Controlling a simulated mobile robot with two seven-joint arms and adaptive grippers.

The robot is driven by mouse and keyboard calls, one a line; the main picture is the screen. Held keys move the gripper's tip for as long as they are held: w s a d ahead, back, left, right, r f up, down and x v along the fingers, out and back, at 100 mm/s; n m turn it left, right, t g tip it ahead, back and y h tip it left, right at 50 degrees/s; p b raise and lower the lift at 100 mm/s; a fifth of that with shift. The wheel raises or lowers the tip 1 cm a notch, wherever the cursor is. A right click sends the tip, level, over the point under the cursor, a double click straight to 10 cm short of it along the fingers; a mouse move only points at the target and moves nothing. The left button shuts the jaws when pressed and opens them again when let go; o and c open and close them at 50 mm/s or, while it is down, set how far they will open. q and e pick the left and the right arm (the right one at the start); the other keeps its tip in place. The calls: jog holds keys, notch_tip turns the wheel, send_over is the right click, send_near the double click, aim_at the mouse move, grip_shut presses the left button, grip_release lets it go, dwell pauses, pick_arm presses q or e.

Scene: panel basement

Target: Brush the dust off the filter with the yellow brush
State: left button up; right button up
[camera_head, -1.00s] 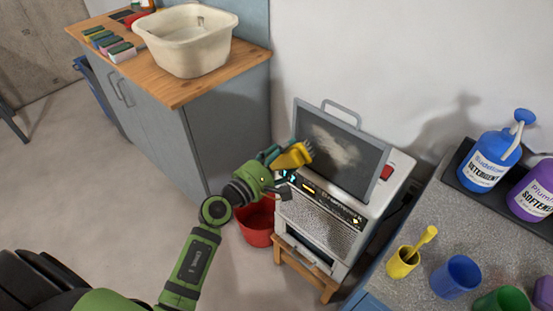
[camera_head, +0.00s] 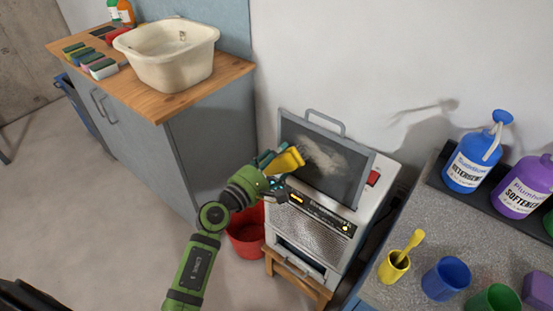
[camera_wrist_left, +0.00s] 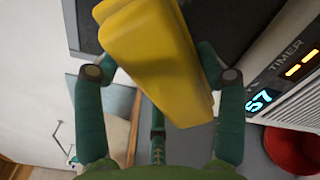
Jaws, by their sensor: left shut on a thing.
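The filter (camera_head: 354,176) is a dark panel with a grey frame and a top handle, standing upright on the white machine. A pale dust patch (camera_head: 325,158) lies on its upper middle. My left gripper (camera_head: 275,166) is shut on the yellow brush (camera_head: 288,159) and holds it at the filter's left side, close to the dust. In the left wrist view the yellow brush (camera_wrist_left: 155,50) sits between the green fingers, with the dark filter behind it. Its bristles are hard to make out, and I cannot tell whether they touch the filter. My right gripper is out of view.
The white machine (camera_head: 300,222) stands on a wooden stool, with a red bucket (camera_head: 246,238) to its left. A counter at right holds a yellow cup (camera_head: 394,267), a blue cup (camera_head: 447,278) and bottles. A cabinet with a cream basin (camera_head: 170,75) stands at the left.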

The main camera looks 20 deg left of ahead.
pick_arm(q)
jog(key=shift+x, duration=0.8)
jog(key=shift+s+d, duration=0.1)
jog(key=shift+d, duration=0.05)
